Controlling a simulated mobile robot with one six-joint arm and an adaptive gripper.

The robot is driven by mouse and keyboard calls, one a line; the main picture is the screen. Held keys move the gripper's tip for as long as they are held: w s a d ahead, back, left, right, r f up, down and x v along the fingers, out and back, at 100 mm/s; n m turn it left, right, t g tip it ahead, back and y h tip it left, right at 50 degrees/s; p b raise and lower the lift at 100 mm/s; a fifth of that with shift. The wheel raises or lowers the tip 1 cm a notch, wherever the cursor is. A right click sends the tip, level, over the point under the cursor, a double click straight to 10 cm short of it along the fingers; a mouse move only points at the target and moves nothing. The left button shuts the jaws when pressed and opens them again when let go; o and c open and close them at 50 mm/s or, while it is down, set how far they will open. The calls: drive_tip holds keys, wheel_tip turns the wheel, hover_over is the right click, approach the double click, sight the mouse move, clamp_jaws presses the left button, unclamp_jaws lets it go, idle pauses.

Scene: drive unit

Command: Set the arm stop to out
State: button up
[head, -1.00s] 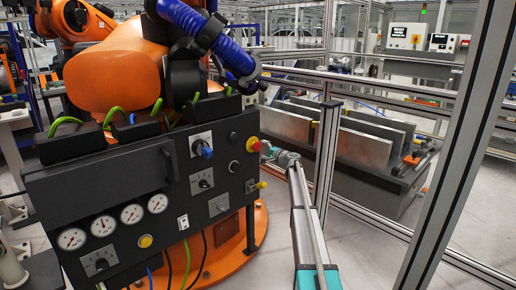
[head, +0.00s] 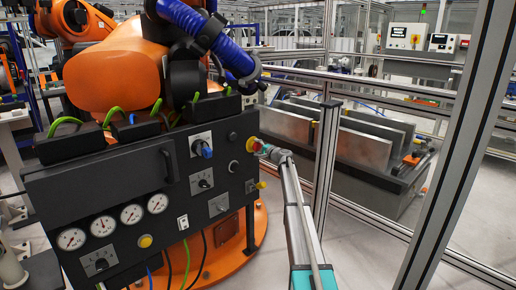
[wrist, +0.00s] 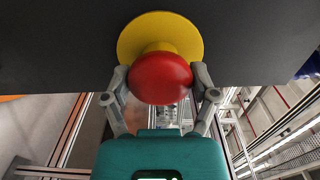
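The arm stop is a red mushroom button (head: 256,145) on a yellow round plate, on the right side of the dark control panel (head: 110,185). In the wrist view the red button (wrist: 160,78) is in front of its yellow plate (wrist: 150,35). My gripper (wrist: 160,76) is open, with one grey finger on each side of the red button. The fingertips are very close to its sides; I cannot tell whether they touch. In the head view my gripper (head: 266,151) is at the button, with my arm reaching up from the lower right.
The panel also carries a blue knob (head: 203,148), black rotary switches, several gauges (head: 102,225) and a yellow button (head: 145,240). An orange robot arm (head: 115,75) stands behind it. A metal fence post (head: 326,155) stands to the right of my arm.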

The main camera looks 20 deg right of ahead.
drive_tip(key=c, duration=0.6)
drive_tip(key=shift+v, duration=0.85)
drive_tip(key=shift+c, duration=0.3)
drive_tip(key=o, duration=1.2)
drive_tip(key=shift+o, duration=0.2)
drive_tip(key=v, duration=1.2)
drive_tip(key=shift+a, duration=0.1)
